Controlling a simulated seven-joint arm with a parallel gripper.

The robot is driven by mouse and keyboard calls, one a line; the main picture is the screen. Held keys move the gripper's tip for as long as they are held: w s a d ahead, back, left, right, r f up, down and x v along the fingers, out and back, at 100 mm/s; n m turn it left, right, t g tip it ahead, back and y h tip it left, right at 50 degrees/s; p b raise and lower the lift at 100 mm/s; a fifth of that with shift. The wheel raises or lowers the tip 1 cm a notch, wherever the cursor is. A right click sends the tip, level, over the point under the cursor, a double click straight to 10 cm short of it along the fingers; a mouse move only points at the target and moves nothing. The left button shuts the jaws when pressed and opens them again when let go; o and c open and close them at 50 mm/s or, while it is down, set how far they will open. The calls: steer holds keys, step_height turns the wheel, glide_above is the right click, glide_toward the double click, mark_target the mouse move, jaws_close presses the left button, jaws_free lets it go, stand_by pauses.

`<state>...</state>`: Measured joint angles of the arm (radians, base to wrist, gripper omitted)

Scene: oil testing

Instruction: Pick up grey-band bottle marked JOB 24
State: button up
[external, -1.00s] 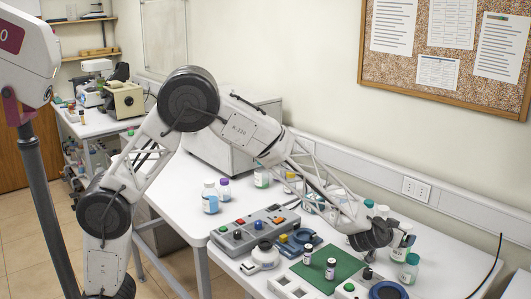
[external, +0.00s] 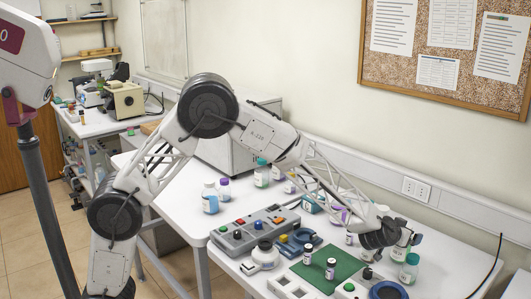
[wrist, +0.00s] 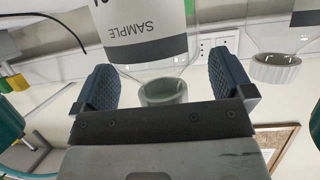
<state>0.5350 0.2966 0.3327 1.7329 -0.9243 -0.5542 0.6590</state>
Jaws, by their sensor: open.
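A clear bottle with a white label reading SAMPLE and a grey band (wrist: 148,48) appears upside down in the wrist view. Its round grey-green cap or neck end (wrist: 163,92) lies between my gripper's two blue ribbed fingers. My gripper (wrist: 160,82) is open, with one finger on each side of the bottle and visible gaps. The job number is cut off at the top edge and cannot be read. In the external view my gripper (external: 394,236) is at the right part of the table, among several bottles, and partly hides the one at it.
A second bottle with a white ribbed cap (wrist: 275,68) stands close on the right in the wrist view. A green-capped bottle (external: 408,272) stands just in front of my gripper. A green mat (external: 330,272) with small vials and a grey control box (external: 252,232) lie to the left.

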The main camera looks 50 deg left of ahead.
steer(key=shift+c, duration=0.5)
steer(key=shift+f, duration=0.1)
steer(key=c, duration=1.5)
steer(key=shift+c, duration=0.2)
steer(key=shift+c, duration=0.8)
steer(key=shift+r, duration=5.1)
jaws_close()
